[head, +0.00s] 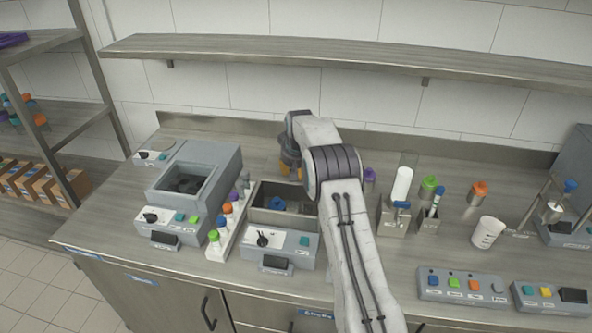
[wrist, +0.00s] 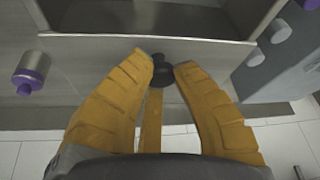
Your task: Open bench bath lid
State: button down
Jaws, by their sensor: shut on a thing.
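The grey bench bath (head: 288,244) stands on the bench left of my arm, with a white control panel at its front. Its well is uncovered in the head view, and a blue thing (head: 277,204) shows inside. My gripper (head: 290,165), with yellow fingers, is at the back edge of the bath. In the wrist view my gripper (wrist: 163,75) is shut on a small black knob (wrist: 158,66), which appears to be the lid's handle. A grey surface (wrist: 110,48) lies beyond the knob. Most of the lid is hidden or hard to tell apart.
A larger grey bath (head: 197,165) and a rack of colour-capped tubes (head: 226,228) stand to the left. A purple-capped bottle (wrist: 30,72) is close by. To the right are a beaker (head: 487,232) and a button box (head: 460,286). A shelf (head: 350,55) runs above.

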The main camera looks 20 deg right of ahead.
jog(key=shift+a+f, duration=0.1)
jog(key=shift+f, duration=0.05)
jog(key=c, duration=1.2)
grip_release()
jog(key=shift+w, duration=0.1)
jog(key=shift+c, duration=0.2)
jog(key=o, duration=0.3)
jog(key=shift+o, duration=0.2)
jog(key=d+v, duration=0.1)
jog(key=v, duration=1.1)
jog(key=shift+a, duration=0.45)
